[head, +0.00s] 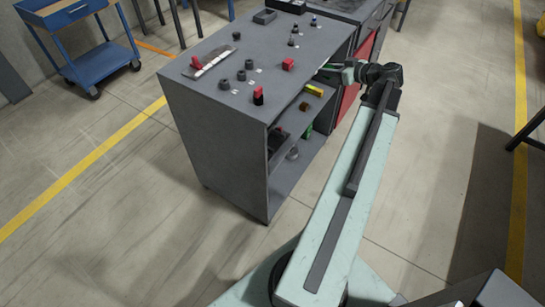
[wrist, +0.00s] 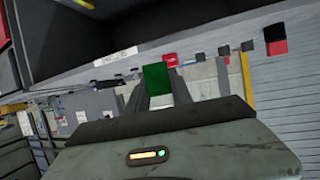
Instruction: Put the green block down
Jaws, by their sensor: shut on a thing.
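The green block (wrist: 155,79) sits between the two fingers of my gripper (wrist: 156,90) in the wrist view, and the fingers are shut on it. In the head view my gripper (head: 330,69) reaches left at the right edge of the grey cabinet's top. The block cannot be made out clearly there, and I cannot tell whether it touches any surface.
The grey cabinet (head: 225,120) bears several dark cylinders, a red block (head: 288,64), a red-and-black piece (head: 258,96) and a flat strip with a red part (head: 212,62). Its open shelves hold a yellow piece (head: 314,90) and others. A blue cart (head: 100,66) stands far left.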

